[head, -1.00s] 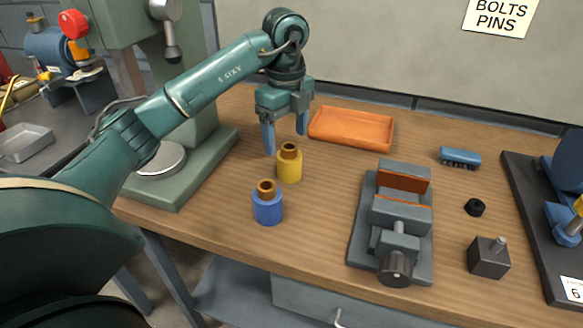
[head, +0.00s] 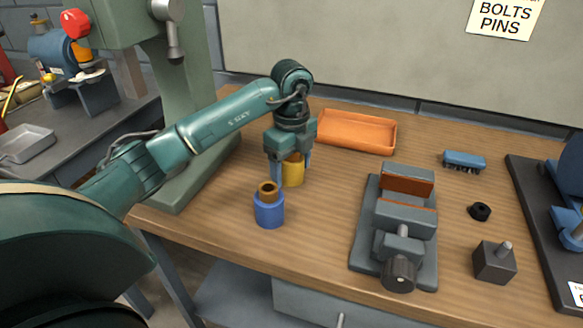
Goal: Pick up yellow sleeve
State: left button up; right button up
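The yellow sleeve (head: 294,173) stands upright on the wooden bench, its upper part hidden by my gripper. My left gripper (head: 291,176) points down over it, with one finger in front of its left side and the other by its right side. The fingers look spread around the sleeve; whether they touch it I cannot tell. The blue sleeve (head: 269,211) with a brown top stands upright just in front, nearer to me. My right gripper is not in view.
An orange tray (head: 357,144) lies behind the sleeve. A green press base (head: 190,183) is at the left.

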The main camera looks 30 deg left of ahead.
pick_arm(q)
jog(key=c, duration=1.5)
jog(key=shift+r, duration=0.1)
grip_shut()
